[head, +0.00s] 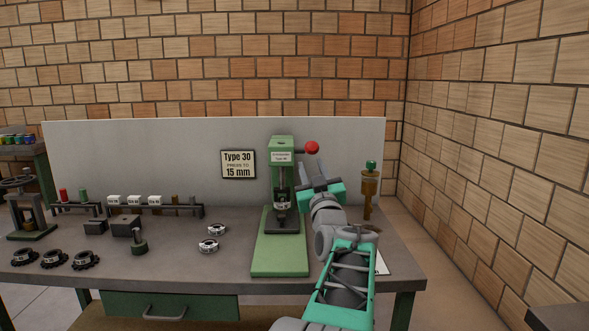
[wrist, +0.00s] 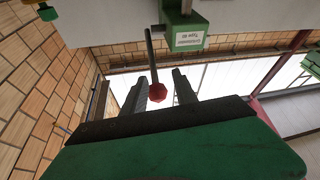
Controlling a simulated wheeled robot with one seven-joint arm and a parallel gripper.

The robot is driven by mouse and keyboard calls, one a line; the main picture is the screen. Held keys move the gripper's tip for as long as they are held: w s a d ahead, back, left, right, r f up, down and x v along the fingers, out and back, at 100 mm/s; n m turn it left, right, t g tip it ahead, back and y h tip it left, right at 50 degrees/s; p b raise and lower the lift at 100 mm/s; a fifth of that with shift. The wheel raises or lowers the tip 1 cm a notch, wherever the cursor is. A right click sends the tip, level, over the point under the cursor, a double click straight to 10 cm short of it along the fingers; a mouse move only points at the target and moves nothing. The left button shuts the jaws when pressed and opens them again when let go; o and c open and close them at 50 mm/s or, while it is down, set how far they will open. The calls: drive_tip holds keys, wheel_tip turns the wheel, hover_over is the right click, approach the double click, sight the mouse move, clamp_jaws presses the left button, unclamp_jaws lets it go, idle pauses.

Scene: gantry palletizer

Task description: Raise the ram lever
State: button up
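The green press (head: 283,180) stands on the bench with a white label on its head, which also shows in the wrist view (wrist: 186,28). Its ram lever is a thin grey rod (wrist: 151,52) ending in a red ball knob (head: 312,148). The knob sits to the right of the press head, near the height of its top. My gripper (head: 316,168) is just below the knob in the head view, fingers pointing up. In the wrist view its fingers (wrist: 158,80) are apart, with the knob (wrist: 157,92) showing in the gap; I see no finger touching it.
A sign (head: 238,164) reads "Type 30, press to 15 mm". Two ring parts (head: 209,246) lie left of the green press base (head: 280,262). A brick wall closes off the right.

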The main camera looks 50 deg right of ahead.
drive_tip(key=x, duration=0.2)
drive_tip(key=p+x, duration=0.1)
drive_tip(key=x, duration=0.2)
drive_tip(key=s+r+p+x, duration=0.1)
drive_tip(key=x, duration=0.1)
drive_tip(key=shift+w+d+r, duration=0.2)
drive_tip(key=shift+w+d, duration=0.05)
drive_tip(key=shift+d, duration=0.35)
clamp_jaws()
drive_tip(key=shift+r, duration=0.2)
idle(0.7)
